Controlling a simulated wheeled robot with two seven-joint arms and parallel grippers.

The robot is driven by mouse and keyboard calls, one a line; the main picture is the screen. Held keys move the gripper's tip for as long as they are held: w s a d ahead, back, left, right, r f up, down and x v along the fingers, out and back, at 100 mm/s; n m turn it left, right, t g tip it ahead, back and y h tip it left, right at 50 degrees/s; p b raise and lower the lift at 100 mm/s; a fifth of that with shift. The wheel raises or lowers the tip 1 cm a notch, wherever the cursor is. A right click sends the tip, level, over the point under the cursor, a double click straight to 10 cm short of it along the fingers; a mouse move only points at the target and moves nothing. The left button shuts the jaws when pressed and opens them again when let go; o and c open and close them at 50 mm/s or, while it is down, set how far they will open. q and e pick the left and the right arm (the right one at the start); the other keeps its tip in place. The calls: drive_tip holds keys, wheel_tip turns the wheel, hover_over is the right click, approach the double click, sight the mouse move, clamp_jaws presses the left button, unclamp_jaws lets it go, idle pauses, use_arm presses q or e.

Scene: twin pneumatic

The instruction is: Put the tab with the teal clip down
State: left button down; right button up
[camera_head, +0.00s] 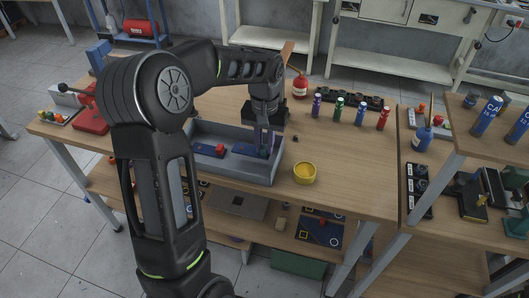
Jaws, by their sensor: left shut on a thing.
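My left gripper (266,142) points down into the right part of a grey open tray (232,173) on the wooden table. It is shut on a dark blue tab (246,150) with a small teal clip at its right end, which the fingers partly cover. The tab appears low inside the tray; I cannot tell whether it touches the floor. Another dark blue tab with a red clip (220,149) lies to its left in the tray. My right gripper is not in view.
A yellow round tub (304,173) stands right of the tray. Several coloured bottles, including a green one (338,109), stand behind with a red flask (300,86). A red device (91,115) is at the left. Bare table lies right of the tub.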

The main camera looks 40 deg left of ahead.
use_arm(q)
drive_tip(key=shift+f, duration=1.85)
drive_tip(key=shift+f, duration=0.1)
drive_tip(key=c, duration=1.6)
unclamp_jaws()
wheel_tip(320, 180, up, 12)
drive_tip(key=shift+r, duration=0.15)
